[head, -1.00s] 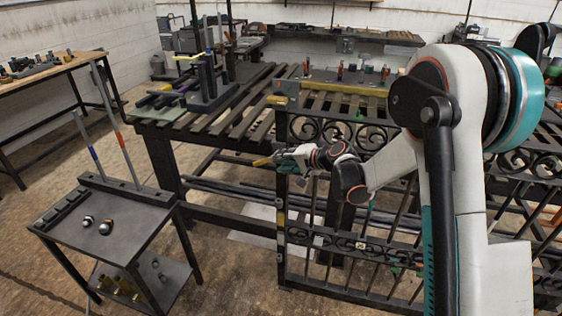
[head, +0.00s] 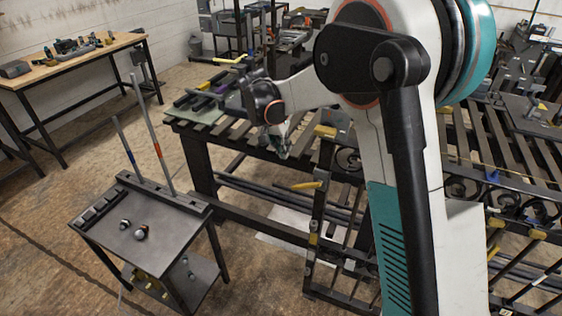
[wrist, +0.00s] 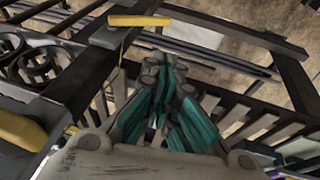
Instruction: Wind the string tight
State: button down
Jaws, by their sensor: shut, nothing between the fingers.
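A yellow bar (head: 306,185) sticks out from the near end post of the dark scroll gate (head: 318,215). In the wrist view the yellow bar (wrist: 139,20) lies beyond the fingertips, up and to the left, apart from them. A thin yellowish line, perhaps the string (wrist: 125,45), runs down from it beside the gate frame. My gripper (head: 284,150) points downward near the slatted bench's front edge, above and left of the bar. In the wrist view my gripper's teal fingers (wrist: 165,68) are together and empty. My arm hides much of the gate.
A slatted bench (head: 215,129) stands behind the gate, with dark tools on its left end. A wooden-topped table (head: 60,62) is at the back left. Floor between is clear.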

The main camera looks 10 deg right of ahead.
jog(key=b, duration=0.4)
send_near(299, 185)
jog(key=f, duration=0.1)
jog(key=w+d+f, duration=0.1)
jog(key=f, duration=0.1)
jog(key=w+d+f, duration=0.1)
jog(key=shift+w+d+f, duration=0.1)
jog(key=shift+w+f, duration=0.15)
jog(key=shift+f, duration=0.1)
jog(key=shift+s+d+f, duration=0.25)
jog(key=shift+d+f, duration=0.05)
jog(key=shift+f, duration=0.25)
jog(key=shift+f+g+h+b, duration=0.3)
jog(key=shift+f+h+b, duration=0.1)
jog(key=shift+h, duration=0.1)
jog(key=shift+f, duration=0.1)
jog(key=shift+s+d+f+b, duration=0.15)
jog(key=shift+f+b, duration=0.5)
jog(key=shift+f, duration=0.45)
jog(key=shift+s+d+f+b, duration=0.15)
jog(key=shift+d+f+b, duration=0.15)
jog(key=shift+f, duration=0.2)
jog(key=shift+s+d+f+b, duration=0.15)
jog(key=shift+d+f+b, duration=0.1)
jog(key=shift+f, duration=0.3)
jog(key=shift+s+d+f+b, duration=0.4)
jog(key=shift+s+d+f, duration=0.1)
jog(key=shift+d+f, duration=0.25)
jog(key=shift+a, duration=0.1)
